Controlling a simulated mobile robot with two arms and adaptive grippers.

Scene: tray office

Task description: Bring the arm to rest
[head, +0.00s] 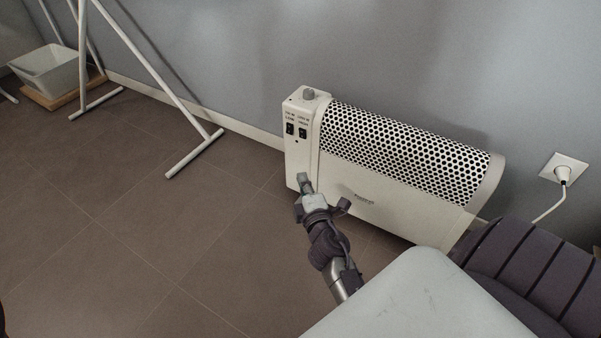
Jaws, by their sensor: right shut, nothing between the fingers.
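My right gripper (304,181) shows near the middle of the head view, at the end of my dark arm. It is shut and empty. In the picture its fingertips lie over the lower left front of a white convector heater (390,185); I cannot tell whether they touch it. The heater has a perforated top, a knob and two dark switches on its left end. My left gripper is not in view.
The heater stands against the grey wall (250,60). A white plug sits in a wall socket (565,169) at right. White metal legs (150,75) and a white bin (52,72) on a wooden board are at upper left. Tiled floor (130,220) at left is clear.

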